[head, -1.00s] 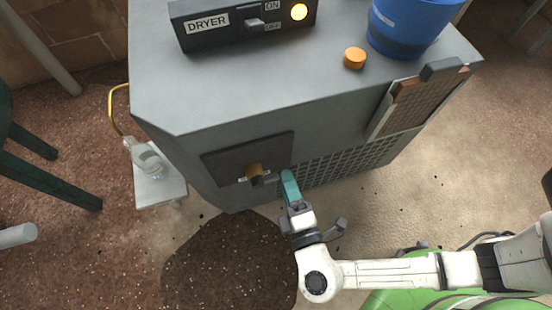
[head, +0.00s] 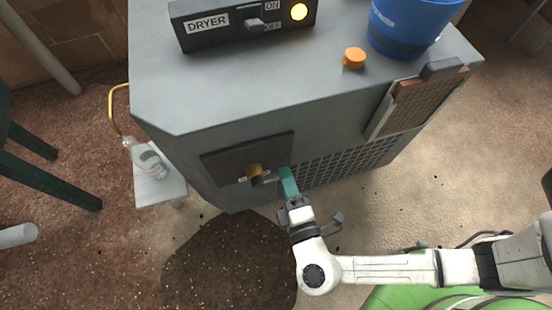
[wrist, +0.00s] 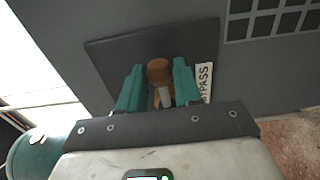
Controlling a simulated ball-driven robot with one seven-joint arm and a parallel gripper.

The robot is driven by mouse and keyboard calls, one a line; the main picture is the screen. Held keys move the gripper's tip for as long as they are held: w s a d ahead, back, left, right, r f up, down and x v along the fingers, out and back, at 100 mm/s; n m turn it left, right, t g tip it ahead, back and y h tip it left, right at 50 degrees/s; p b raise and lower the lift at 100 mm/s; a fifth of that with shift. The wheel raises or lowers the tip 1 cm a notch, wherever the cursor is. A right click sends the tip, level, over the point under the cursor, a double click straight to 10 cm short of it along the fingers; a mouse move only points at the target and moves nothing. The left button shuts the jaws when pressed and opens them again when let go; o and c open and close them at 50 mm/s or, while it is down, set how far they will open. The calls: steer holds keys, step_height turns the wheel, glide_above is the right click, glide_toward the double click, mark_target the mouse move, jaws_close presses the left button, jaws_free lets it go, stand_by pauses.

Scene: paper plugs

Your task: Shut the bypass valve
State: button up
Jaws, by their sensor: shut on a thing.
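The bypass valve (head: 254,171) has an orange-brown knob on a dark plate (head: 220,163) on the front of the grey machine. In the wrist view the knob (wrist: 159,70) shows between the teal fingers, with a small pale grey part just below it. A white label (wrist: 204,84) ending in "PASS" is beside the right finger. My gripper (wrist: 158,88) has a finger on each side of the valve and is shut on it. The exact contact is hard to see. In the head view my gripper (head: 286,180) comes in from the lower right.
The machine's top carries a DRYER switch box (head: 243,25) with a lit yellow lamp, an orange knob (head: 354,58) and a blue bucket (head: 405,28). A dark patch (head: 225,265) covers the floor below.

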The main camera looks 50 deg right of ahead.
steer(key=r+n+p, duration=0.1)
steer(key=p, duration=0.1)
steer(key=n+p, duration=0.2)
steer(key=shift+w+a+r, duration=0.1)
steer(key=shift+a+r, duration=0.05)
steer(key=shift+r, duration=0.25)
stand_by(0.4)
